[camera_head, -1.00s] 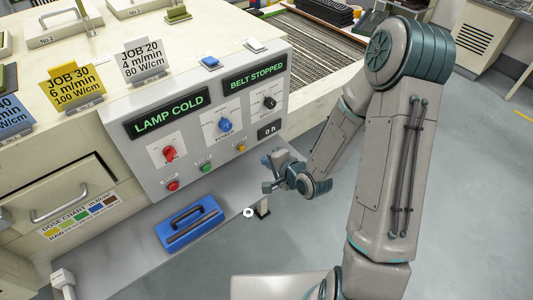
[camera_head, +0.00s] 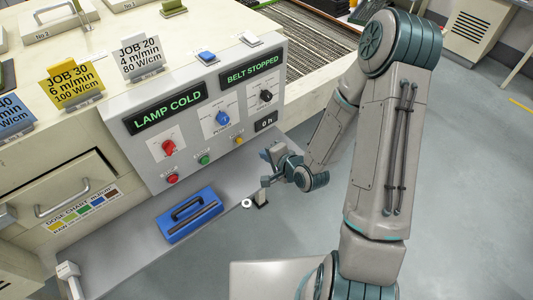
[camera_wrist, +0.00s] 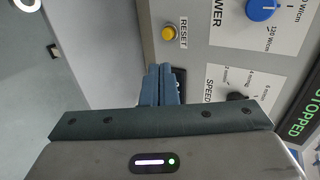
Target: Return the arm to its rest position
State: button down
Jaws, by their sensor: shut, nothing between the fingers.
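My gripper (camera_head: 268,168) is in front of the lower right of the control panel (camera_head: 140,104), apart from it in the head view. In the wrist view my gripper (camera_wrist: 161,84) has its two blue-grey fingers together, with nothing between them. The yellow reset button (camera_wrist: 169,32) shows beyond the fingertips, a little to the left of the power knob (camera_wrist: 262,9). My arm is bent, with the elbow raised at the right of the head view.
A blue tool with a handle (camera_head: 190,215) lies on the grey shelf below the panel. A conveyor belt (camera_head: 315,40) runs behind. The displays read LAMP COLD (camera_head: 165,108) and BELT STOPPED (camera_head: 252,70). Open floor (camera_head: 470,200) lies right of my arm.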

jog(key=s+d+r+n+g+h, duration=0.25)
jog(key=d+r+n+h, duration=0.4)
jog(key=d+r, duration=0.35)
jog(key=s+d+r+n+g, duration=0.1)
jog(key=s+r+n+g, duration=0.2)
jog(key=s+r, duration=1.1)
jog(key=s+n+b, duration=0.1)
jog(key=s, duration=0.2)
jog(key=shift+d, duration=0.2)
jog(key=shift+d+n+g, duration=0.1)
jog(key=shift+n+g, duration=0.15)
